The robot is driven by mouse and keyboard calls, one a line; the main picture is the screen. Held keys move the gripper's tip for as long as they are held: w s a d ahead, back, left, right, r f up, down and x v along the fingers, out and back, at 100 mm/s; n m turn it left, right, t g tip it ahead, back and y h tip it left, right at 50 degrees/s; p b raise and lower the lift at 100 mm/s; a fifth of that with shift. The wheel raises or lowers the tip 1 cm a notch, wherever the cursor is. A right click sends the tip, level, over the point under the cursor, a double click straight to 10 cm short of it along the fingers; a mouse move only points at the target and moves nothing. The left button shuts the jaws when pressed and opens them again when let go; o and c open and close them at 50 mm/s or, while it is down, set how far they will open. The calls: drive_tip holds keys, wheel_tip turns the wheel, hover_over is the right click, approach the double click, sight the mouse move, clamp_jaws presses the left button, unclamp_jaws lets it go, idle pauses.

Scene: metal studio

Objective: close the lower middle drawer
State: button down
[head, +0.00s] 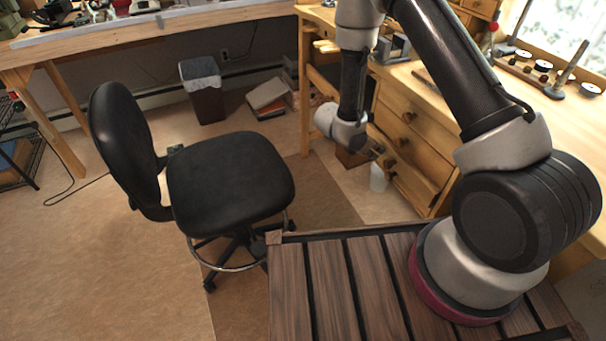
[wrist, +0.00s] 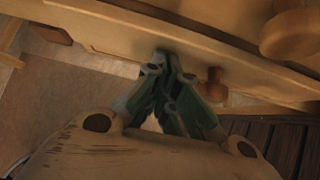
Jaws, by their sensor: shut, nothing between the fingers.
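The wooden bench on the right of the head view has a stack of drawers (head: 412,140) with round knobs. My gripper (head: 378,152) is low in front of this stack, close to the lower drawer knobs. In the wrist view my gripper (wrist: 162,62) has its fingers together with nothing between them, and the tips are at or very near a wooden drawer front (wrist: 115,38). A small knob (wrist: 213,84) is just right of the fingers, and a larger round knob (wrist: 290,36) is at upper right. I cannot tell how far the lower middle drawer stands out; my arm hides part of the stack.
A black swivel chair (head: 230,178) stands left of my arm. A white cup-like container (head: 378,178) is on the floor below my gripper. A dark bin (head: 203,95) and books (head: 268,95) are farther back. Open floor lies at left.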

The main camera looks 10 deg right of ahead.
drive_tip(key=shift+w+d, duration=0.2)
drive_tip(key=shift+d, duration=0.45)
drive_tip(key=shift+w+d, duration=0.15)
drive_tip(key=shift+d, duration=0.45)
